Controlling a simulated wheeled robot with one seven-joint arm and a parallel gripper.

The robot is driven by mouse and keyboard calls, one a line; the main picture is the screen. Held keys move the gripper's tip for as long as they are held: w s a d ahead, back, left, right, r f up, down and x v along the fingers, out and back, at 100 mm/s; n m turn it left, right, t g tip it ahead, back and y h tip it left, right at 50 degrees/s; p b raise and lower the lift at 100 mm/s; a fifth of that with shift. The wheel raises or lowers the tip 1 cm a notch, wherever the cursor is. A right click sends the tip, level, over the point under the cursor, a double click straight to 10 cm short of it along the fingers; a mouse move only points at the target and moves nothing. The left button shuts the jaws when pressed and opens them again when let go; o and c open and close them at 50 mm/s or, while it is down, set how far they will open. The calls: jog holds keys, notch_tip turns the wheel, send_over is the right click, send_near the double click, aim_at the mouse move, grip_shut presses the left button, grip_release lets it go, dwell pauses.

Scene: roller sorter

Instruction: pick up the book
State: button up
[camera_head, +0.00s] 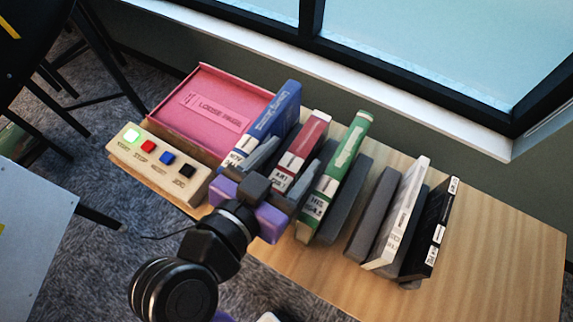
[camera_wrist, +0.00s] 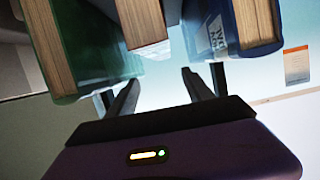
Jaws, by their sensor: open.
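Several books stand on edge in a row in the head view: a blue book (camera_head: 275,117), a red book (camera_head: 308,140), a green book (camera_head: 338,168), a white book (camera_head: 403,215) and a black book (camera_head: 431,228). My gripper (camera_head: 285,164) is open at the near side of the red book. In the wrist view its two fingers (camera_wrist: 160,78) point towards the red book (camera_wrist: 143,22), with nothing visible held. The green book (camera_wrist: 68,45) is to the left there and the blue book (camera_wrist: 208,40) to the right. My gripper hides the red book's lower part in the head view.
Grey dividers (camera_head: 371,208) stand among the books. A pink tray (camera_head: 190,82) with a label and a button box (camera_head: 152,158) with a lit green button lie to the left. The wooden table (camera_head: 495,232) is clear at right. A window sill (camera_head: 400,100) runs behind.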

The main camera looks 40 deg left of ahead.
aim_at(297, 153)
jog(key=shift+s+d+f+n+g, duration=0.2)
jog(key=shift+s+f+n+g, duration=0.15)
jog(key=shift+s+f, duration=0.6)
jog(key=x, duration=0.2)
jog(key=p+x, duration=0.1)
jog(key=x, duration=0.4)
jog(key=shift+w+a+f+p, duration=0.1)
jog(key=shift+a+f+p, duration=0.05)
jog(key=shift+a+p, duration=0.2)
grip_shut()
dwell(0.4)
